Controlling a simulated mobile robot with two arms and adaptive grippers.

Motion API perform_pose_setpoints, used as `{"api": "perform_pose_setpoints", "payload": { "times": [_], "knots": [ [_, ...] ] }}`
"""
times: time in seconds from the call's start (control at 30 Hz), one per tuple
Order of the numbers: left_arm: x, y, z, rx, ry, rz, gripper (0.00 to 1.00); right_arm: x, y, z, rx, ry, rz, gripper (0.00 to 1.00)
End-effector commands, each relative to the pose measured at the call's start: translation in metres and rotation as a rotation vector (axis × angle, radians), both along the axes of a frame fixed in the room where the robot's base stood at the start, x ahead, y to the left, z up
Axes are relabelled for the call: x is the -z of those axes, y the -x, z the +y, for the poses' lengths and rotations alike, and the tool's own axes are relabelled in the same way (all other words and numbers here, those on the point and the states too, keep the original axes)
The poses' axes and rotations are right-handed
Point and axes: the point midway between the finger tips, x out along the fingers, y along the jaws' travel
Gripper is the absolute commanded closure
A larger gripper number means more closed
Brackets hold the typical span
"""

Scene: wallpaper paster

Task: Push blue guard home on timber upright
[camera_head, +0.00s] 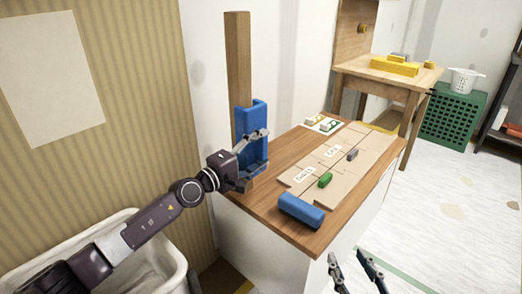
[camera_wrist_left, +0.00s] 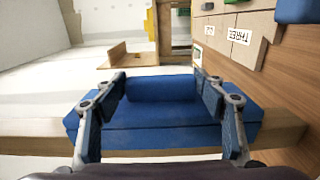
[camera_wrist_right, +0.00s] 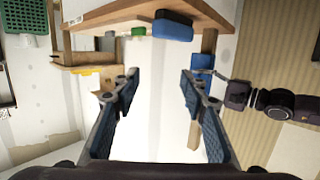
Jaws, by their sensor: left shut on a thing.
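The blue guard (camera_head: 243,122) is a channel-shaped piece on the tall timber upright (camera_head: 238,55), with timber showing above and below it. In the left wrist view the guard (camera_wrist_left: 165,112) lies between the two fingers (camera_wrist_left: 159,85), and the timber (camera_wrist_left: 280,131) runs out past both ends. Whether the guard is fully seated against the timber cannot be told. My right gripper (camera_head: 357,267) is open and empty, low in front of the table; its spread fingers (camera_wrist_right: 160,80) show in the right wrist view.
The wooden table (camera_head: 255,200) stands right of the upright. It bears another blue piece (camera_head: 301,210), a green block (camera_head: 325,180), a grey block (camera_head: 352,154) and labelled cardboard (camera_head: 375,150). A pale bin (camera_head: 165,230) is below my left arm.

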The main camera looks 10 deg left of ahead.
Motion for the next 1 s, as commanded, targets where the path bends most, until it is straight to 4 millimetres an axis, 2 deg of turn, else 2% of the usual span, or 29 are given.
{"api": "perform_pose_setpoints", "payload": {
  "times": [1.0],
  "knots": [
    [-0.001,-0.002,0.003,-0.001,0.001,-0.001,0.60,-0.025,-0.006,0.006,-0.008,-0.029,-0.110,0.60]
  ]
}}
